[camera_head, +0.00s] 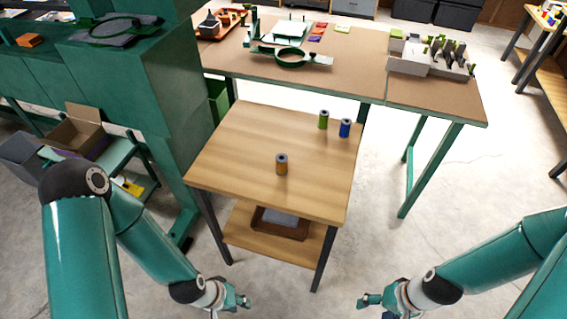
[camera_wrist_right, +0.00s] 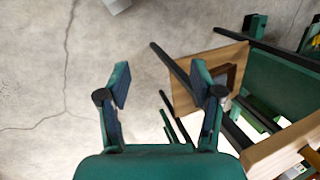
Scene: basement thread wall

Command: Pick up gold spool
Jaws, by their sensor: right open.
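The gold spool (camera_head: 281,164) stands upright near the middle of the small wooden table (camera_head: 238,150). A green spool (camera_head: 323,119) and a blue spool (camera_head: 345,128) stand upright close together near the table's far right corner. My left gripper (camera_head: 241,299) is low in front of the table, apart from all the spools; its fingers are too small to judge. My right gripper (camera_head: 366,301) is to the right of the table's front, also clear of the spools. In the right wrist view, its two fingers (camera_wrist_right: 162,82) are spread with nothing between them.
A lower shelf (camera_head: 238,236) under the table holds a brown tray (camera_head: 280,222). A long workbench (camera_head: 345,72) with a hoop and other items stands behind. A tall green cabinet (camera_head: 150,90) borders the table's left. Concrete floor (camera_head: 440,220) is open at right.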

